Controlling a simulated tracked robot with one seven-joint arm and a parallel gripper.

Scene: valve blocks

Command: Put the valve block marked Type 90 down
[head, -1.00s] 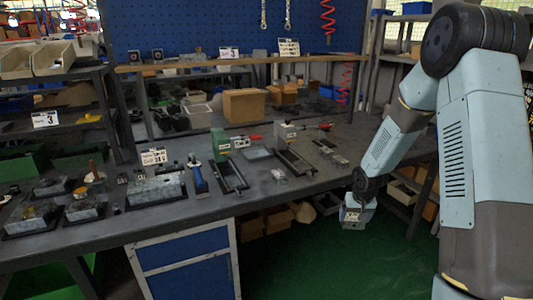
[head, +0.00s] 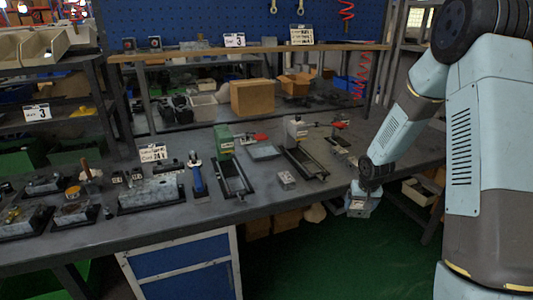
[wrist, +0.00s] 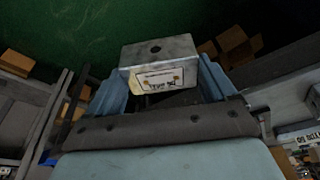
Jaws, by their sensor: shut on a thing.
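My gripper (head: 362,203) hangs beside the front edge of the workbench at the right in the head view. It is shut on a grey metal valve block. In the wrist view the block (wrist: 160,62) sits between the two blue fingers, with a round hole in its top. A pale label (wrist: 158,80) on its side faces the camera; it seems to read "Type 90", but the text is small and blurred. The block is held in the air over the green floor, clear of the bench top (head: 262,205).
On the bench, several valve blocks on dark bases stand at the left, such as the long block (head: 150,193). A green vise (head: 228,160) and a grey vise (head: 300,150) stand in the middle. A small metal block (head: 286,180) lies near the front edge.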

